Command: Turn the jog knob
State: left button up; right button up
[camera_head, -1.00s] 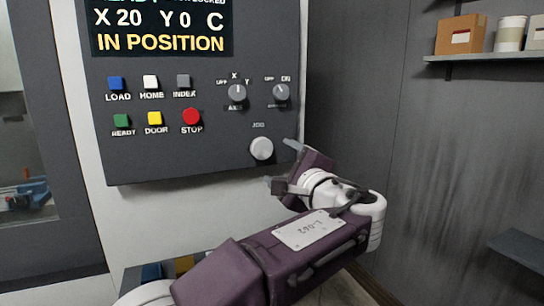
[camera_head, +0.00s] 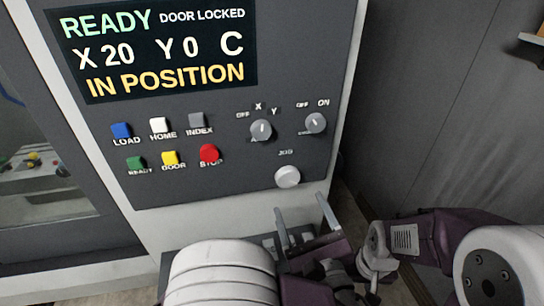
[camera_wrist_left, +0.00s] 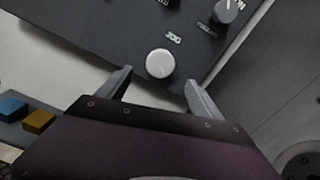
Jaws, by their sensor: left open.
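The jog knob (camera_head: 287,176) is a round, pale grey knob at the lower right of the dark control panel (camera_head: 233,185), under its JOG label. It also shows in the left wrist view (camera_wrist_left: 160,63), between and just beyond the two fingertips. My left gripper (camera_head: 303,215) is open and empty, with its fingers pointing up toward the knob from below in the head view. In the left wrist view its fingertips (camera_wrist_left: 158,85) stand on either side of the knob's lower part, apart from it. My right gripper cannot be made out.
The axis selector (camera_head: 260,129) and a second selector (camera_head: 315,122) sit above the jog knob. Several coloured buttons, including the red STOP button (camera_head: 208,153), are to the left. The display (camera_head: 155,50) reads READY, DOOR LOCKED, IN POSITION. A grey wall (camera_head: 440,110) stands at right.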

aim_at(289, 181)
pick_arm(q)
jog(key=p+x, duration=0.2)
jog(key=x, duration=0.6)
jog(key=shift+w+p, duration=0.15)
jog(key=shift+p, duration=0.15)
jog(key=shift+w+f, duration=0.1)
jog(key=shift+w, duration=0.05)
jog(key=shift+s, duration=0.2)
pick_arm(e)
jog(key=r, duration=0.1)
jog(key=s+r, duration=0.1)
jog(key=shift+d+r, duration=0.15)
jog(key=shift+r, duration=0.2)
pick_arm(q)
jog(key=shift+w, duration=0.15)
jog(key=c, duration=1.4)
pick_arm(e)
jog(key=shift+w, duration=0.2)
